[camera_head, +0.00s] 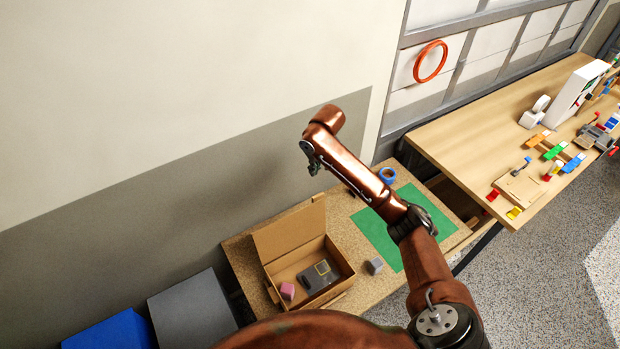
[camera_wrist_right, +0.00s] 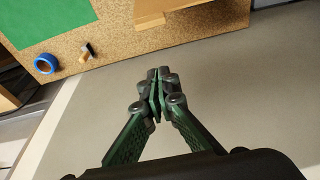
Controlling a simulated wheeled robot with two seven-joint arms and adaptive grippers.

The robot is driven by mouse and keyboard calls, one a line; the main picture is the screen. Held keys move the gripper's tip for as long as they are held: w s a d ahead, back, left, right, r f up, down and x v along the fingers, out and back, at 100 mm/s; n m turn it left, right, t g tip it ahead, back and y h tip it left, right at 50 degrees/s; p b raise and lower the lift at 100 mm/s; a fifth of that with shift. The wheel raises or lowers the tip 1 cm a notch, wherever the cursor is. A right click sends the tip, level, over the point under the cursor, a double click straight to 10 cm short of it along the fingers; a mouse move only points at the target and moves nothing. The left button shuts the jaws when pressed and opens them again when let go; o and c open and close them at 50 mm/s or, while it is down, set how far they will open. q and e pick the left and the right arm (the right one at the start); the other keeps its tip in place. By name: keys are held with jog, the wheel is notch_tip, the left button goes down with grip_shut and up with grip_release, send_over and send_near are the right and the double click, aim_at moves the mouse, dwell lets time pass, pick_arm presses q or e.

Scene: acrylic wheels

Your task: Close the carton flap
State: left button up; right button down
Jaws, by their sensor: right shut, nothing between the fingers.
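The open carton (camera_head: 342,272) sits on the speckled table, with its flap (camera_head: 288,232) standing up along the back edge. Inside it lie a dark grey device (camera_head: 318,278) and a pink block (camera_head: 287,291). My right gripper (camera_head: 314,168) is up near the wall, above and behind the carton, touching nothing. In the right wrist view the right gripper (camera_wrist_right: 159,78) has its green fingers shut and empty. Brown cardboard (camera_wrist_right: 222,14) shows at the top edge there, only in part. My left gripper is out of view.
A grey cube (camera_head: 374,266) stands right of the carton. A green mat (camera_head: 436,217) and blue tape roll (camera_head: 387,174) lie farther right. Blue (camera_head: 112,331) and grey (camera_head: 193,309) boxes stand at the lower left. A wooden bench (camera_head: 470,129) with coloured parts is at right.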

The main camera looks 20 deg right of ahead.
jog(key=p+x, duration=0.3)
jog(key=x, duration=0.7)
pick_arm(q)
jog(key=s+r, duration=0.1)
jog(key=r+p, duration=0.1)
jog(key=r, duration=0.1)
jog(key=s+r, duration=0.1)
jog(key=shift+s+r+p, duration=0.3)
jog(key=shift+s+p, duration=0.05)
jog(key=shift+p, duration=0.05)
pick_arm(e)
jog(key=s, duration=0.4)
jog(key=shift+d+r, duration=0.2)
jog(key=shift+r, duration=0.1)
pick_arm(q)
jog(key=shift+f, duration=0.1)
pick_arm(e)
jog(key=shift+w, duration=0.1)
